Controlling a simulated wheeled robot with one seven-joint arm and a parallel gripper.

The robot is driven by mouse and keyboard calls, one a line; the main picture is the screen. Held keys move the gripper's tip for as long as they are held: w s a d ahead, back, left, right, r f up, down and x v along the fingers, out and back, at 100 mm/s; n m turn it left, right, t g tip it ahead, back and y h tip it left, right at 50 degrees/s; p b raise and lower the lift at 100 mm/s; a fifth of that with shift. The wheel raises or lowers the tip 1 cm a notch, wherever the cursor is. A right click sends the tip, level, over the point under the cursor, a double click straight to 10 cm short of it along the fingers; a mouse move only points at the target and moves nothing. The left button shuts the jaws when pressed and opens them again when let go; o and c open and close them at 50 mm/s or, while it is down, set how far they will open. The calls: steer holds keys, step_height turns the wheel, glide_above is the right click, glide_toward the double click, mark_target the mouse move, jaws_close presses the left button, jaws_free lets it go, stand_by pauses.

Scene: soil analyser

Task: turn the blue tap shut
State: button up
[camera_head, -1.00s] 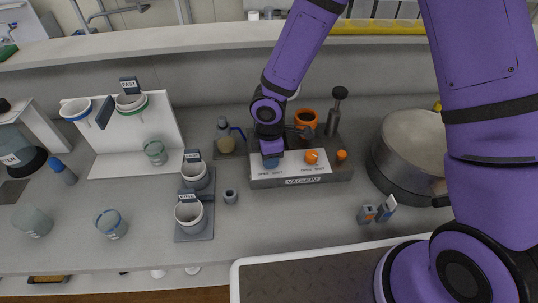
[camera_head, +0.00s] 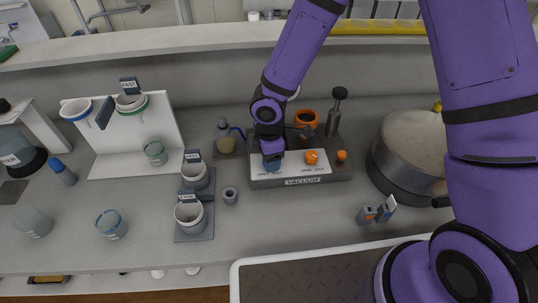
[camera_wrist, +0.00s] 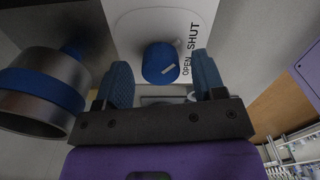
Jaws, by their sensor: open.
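The blue tap (camera_wrist: 160,63) is a round knob with a white mark on its top, on a white plate (camera_wrist: 125,35) lettered OPEN and SHUT. The white mark points toward the word OPEN. In the head view the tap (camera_head: 271,163) shows just below my gripper (camera_head: 271,152), at the left end of the panel labelled VACUUM (camera_head: 303,181). In the wrist view my gripper (camera_wrist: 163,78) is open, with one finger on each side of the tap. I cannot tell whether either finger touches it.
An orange knob (camera_head: 311,157) sits on the same panel, right of my gripper. A flask with a blue handle (camera_head: 226,142) stands left of it. A metal cylinder with a blue band (camera_wrist: 42,90) is close to the left finger in the wrist view. A large round pot (camera_head: 412,150) stands right.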

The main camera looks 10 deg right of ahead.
step_height(320, 180, up, 11)
stand_by(0.6)
steer(key=shift+f, duration=0.1)
steer(key=s+d+r+m+t+h, duration=0.2)
steer(key=s+d+r+m+t, duration=0.15)
steer(key=d+r+m, duration=1)
steer(key=s+d+r+m+t+y, duration=0.1)
steer(key=s+d+r+m+y, duration=0.1)
steer(key=s+d+r+m, duration=0.4)
steer(key=s+d+r, duration=0.5)
steer(key=s+r, duration=0.2)
steer(key=s, duration=0.2)
steer(key=shift+r+t, duration=0.15)
steer(key=shift+t, duration=0.2)
